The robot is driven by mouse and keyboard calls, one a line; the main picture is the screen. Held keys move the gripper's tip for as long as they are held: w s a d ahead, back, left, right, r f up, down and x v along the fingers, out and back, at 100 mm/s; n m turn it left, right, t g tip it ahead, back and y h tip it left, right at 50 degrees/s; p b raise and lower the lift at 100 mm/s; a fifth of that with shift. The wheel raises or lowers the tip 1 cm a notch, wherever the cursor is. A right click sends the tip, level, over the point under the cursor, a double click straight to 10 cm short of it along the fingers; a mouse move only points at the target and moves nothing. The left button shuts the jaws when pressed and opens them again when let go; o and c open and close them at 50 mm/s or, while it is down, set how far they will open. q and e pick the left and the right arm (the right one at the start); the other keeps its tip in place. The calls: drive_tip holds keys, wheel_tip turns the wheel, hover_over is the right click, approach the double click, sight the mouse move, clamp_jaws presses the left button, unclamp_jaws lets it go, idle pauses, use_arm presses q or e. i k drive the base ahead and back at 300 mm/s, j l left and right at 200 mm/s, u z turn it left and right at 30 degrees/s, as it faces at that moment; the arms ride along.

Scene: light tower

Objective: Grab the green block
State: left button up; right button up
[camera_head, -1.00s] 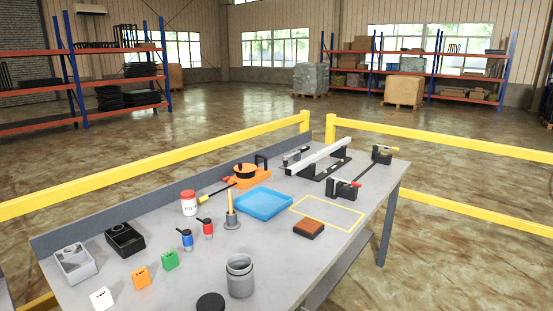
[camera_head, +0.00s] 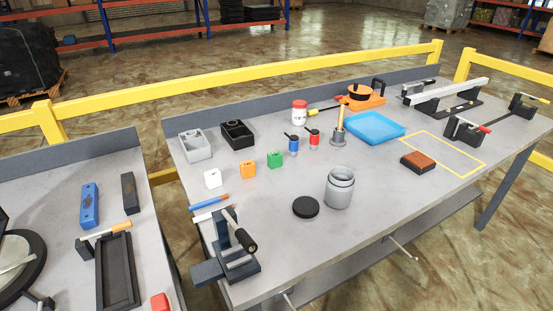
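Nothing covers the green block from this side. Neither of my grippers shows in the head view.
Grey (camera_head: 195,146) and black (camera_head: 237,134) bins stand behind the blocks. Small blue (camera_head: 293,145) and red (camera_head: 313,138) items stand right of the green block. A grey canister (camera_head: 340,188) and black lid (camera_head: 306,207) are nearer. A dark clamp fixture (camera_head: 233,250) stands front left.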

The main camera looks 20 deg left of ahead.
sight(274, 159)
drive_tip(key=i+l+u, duration=0.1)
drive_tip(key=u, duration=0.25)
drive_tip(key=i+l+u, duration=0.1)
drive_tip(key=u, duration=0.25)
drive_tip(key=l+u, duration=0.2)
drive_tip(key=u, duration=0.2)
